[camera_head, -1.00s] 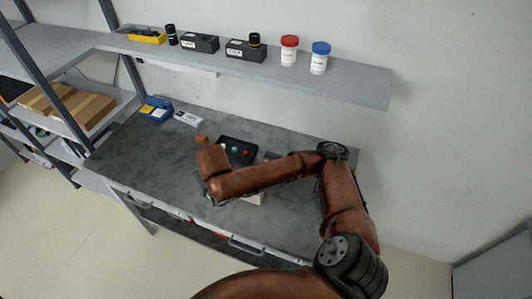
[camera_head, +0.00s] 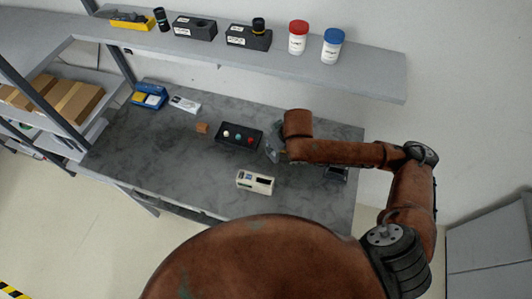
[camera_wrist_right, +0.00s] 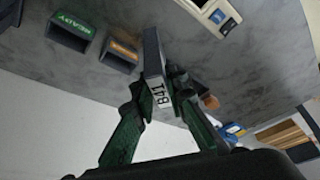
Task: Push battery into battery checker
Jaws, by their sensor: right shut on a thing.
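The battery checker (camera_head: 255,182) is a cream box with a dark slot, lying on the grey table near its front edge. It also shows at the top of the right wrist view (camera_wrist_right: 208,10). My right gripper (camera_wrist_right: 160,92) is shut on a dark grey block with a white number label, the battery (camera_wrist_right: 153,55). In the head view my right gripper (camera_head: 272,152) is behind and a little right of the checker, apart from it. The arm partly hides the held battery there. My left gripper is not in view.
A black box with coloured buttons (camera_head: 240,136) lies just left of my right gripper. A bin marked READY (camera_wrist_right: 70,30) shows in the wrist view. The shelf (camera_head: 370,83) overhangs the back.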

